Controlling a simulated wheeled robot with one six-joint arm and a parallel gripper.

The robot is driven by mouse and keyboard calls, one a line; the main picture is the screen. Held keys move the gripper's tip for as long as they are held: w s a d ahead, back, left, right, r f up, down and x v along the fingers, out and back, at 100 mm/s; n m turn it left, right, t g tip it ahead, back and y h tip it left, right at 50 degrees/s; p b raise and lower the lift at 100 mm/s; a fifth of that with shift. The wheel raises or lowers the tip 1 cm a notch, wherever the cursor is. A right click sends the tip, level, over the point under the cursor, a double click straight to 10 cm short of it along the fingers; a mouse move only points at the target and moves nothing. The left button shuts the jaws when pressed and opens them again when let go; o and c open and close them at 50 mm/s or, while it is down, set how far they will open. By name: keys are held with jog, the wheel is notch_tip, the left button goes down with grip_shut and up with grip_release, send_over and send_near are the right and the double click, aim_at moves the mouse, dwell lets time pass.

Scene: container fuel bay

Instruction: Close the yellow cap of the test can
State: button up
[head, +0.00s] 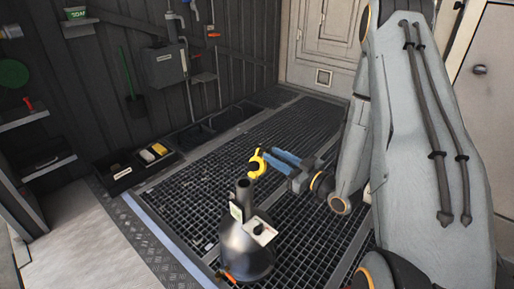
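The test can (246,250) is a dark grey, cone-shaped can standing upright on the floor grating, with a narrow neck and a pale label. Its yellow cap (253,168) shows as a curved yellow piece above and slightly right of the neck top (243,187). The cap is off the neck opening; any hinge is too small to make out. My gripper (270,155) reaches in from the right with blue fingers, their tips at the cap's right side. I cannot tell whether the fingers touch or grip the cap.
Dark floor grating (190,195) surrounds the can, with free room to its left. A black tray (128,178) with yellow and white items lies at the left. Shelves (42,165) stand at the far left.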

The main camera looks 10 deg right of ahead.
aim_at(262, 149)
jog(key=b+x, duration=0.1)
jog(key=x, duration=0.8)
jog(key=shift+c, duration=0.2)
grip_shut()
